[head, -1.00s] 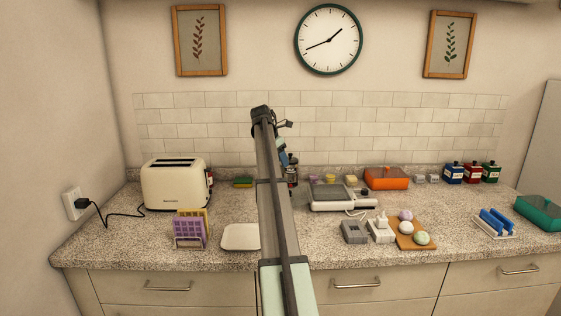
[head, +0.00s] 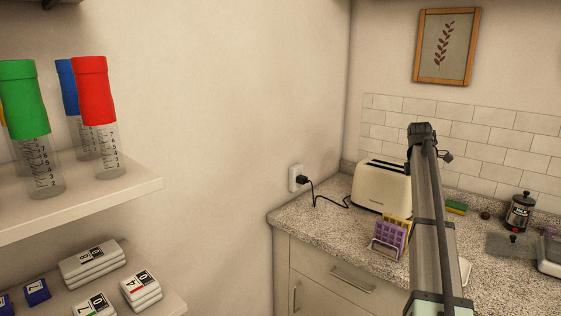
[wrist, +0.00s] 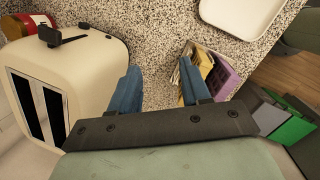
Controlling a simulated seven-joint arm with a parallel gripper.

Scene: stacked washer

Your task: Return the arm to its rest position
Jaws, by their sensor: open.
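My gripper (wrist: 157,80) shows in the wrist view as two blue fingers standing apart, with nothing between them. It is above the speckled counter (wrist: 155,55), between the cream toaster (wrist: 85,65) on the left and a rack with purple and yellow items (wrist: 215,72) on the right. In the head view my grey arm rises at the right, in front of the counter. The gripper's fingers cannot be made out there.
In the head view the toaster (head: 377,187) stands by a plugged-in socket (head: 296,178). A white shelf (head: 100,206) at left holds bottles with coloured tops. Below it lie numbered blocks (head: 90,262). A dark jar (head: 519,212) stands at far right.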

